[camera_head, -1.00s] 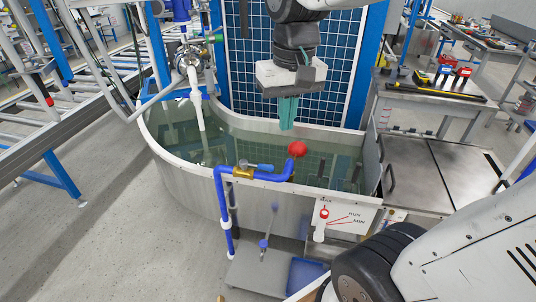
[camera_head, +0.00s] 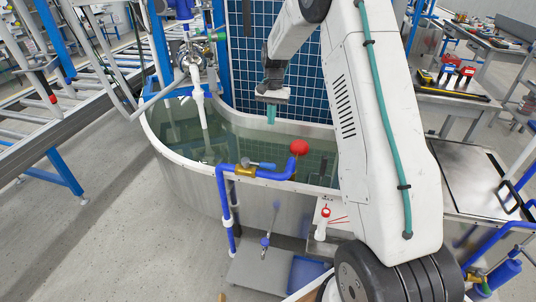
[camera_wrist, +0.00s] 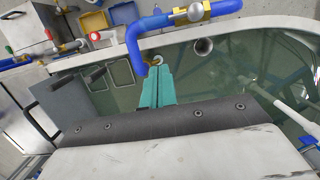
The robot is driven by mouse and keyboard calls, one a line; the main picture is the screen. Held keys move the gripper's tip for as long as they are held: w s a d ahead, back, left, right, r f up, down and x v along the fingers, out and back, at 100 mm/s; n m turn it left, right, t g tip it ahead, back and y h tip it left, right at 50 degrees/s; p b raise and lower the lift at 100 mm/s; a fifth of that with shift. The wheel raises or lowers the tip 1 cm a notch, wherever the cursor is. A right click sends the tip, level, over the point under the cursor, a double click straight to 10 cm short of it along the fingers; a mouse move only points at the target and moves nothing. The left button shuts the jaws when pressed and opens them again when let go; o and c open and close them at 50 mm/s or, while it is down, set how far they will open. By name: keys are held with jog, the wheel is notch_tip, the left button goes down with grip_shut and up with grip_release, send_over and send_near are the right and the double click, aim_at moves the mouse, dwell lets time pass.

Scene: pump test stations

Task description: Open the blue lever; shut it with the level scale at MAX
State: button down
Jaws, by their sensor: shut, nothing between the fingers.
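The blue lever (camera_head: 266,166) sits on a brass valve (camera_head: 245,170) in the blue pipe on the tank's front rim. It points right, roughly along the pipe. The brass valve (camera_wrist: 194,12) also shows at the top of the wrist view. The fingers (camera_wrist: 157,88) point toward the pipe in the wrist view.
The tank (camera_head: 200,168) holds greenish water below its rim. A red ball (camera_head: 299,147) stands at the pipe's right end. A white spout (camera_head: 200,103) hangs at the back left. A roller conveyor (camera_head: 70,105) stands left, a metal bench (camera_head: 465,175) right.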

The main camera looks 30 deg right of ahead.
aim_at(259, 165)
jog(key=s+a+f, duration=0.1)
jog(key=f, duration=0.5)
jog(key=s+a+f, duration=0.2)
jog(key=f, duration=0.5)
jog(key=shift+s, duration=0.15)
jog(key=shift+a+f, duration=0.1)
jog(key=shift+a, duration=0.05)
jog(key=shift+s+a+f+m, duration=0.15)
jog(key=shift+s+a+m, duration=0.25)
jog(key=shift+s+m, duration=0.15)
jog(key=shift+w, duration=0.1)
